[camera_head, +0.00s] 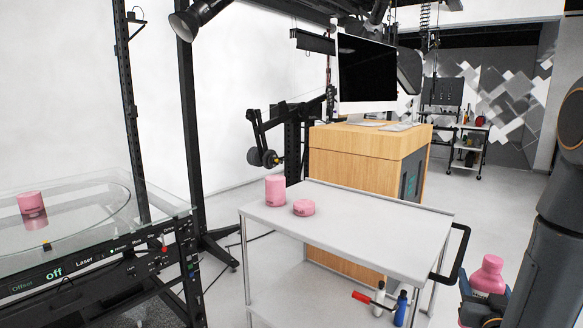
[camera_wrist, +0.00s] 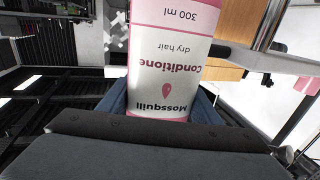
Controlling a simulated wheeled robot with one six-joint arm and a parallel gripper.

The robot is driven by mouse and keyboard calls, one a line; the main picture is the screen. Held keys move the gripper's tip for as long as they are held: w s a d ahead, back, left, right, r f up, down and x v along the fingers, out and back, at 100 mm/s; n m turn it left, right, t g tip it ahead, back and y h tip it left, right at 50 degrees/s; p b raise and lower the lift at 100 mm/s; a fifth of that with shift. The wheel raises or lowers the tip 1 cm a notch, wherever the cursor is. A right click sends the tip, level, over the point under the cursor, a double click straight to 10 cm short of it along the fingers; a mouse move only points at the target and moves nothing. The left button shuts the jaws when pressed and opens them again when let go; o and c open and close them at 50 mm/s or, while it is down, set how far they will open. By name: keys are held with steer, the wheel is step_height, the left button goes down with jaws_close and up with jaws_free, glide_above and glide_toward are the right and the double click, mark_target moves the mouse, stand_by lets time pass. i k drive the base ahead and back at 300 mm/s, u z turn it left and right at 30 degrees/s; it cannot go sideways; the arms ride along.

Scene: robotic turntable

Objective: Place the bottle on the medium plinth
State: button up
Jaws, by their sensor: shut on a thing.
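A pink plinth (camera_head: 31,203) stands on the glass turntable at left, between the other two in height by look. A taller pink plinth (camera_head: 275,190) and a low one (camera_head: 304,207) stand on the cart.
The cart (camera_head: 370,230) has a free top right of the plinths and a black handle (camera_head: 456,254). The turntable (camera_head: 85,210) sits in a black frame with upright posts. A wooden desk (camera_head: 360,155) stands behind.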

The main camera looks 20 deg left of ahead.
mark_target(27, 194)
steer(key=u, duration=2.45)
steer(key=i, duration=1.5)
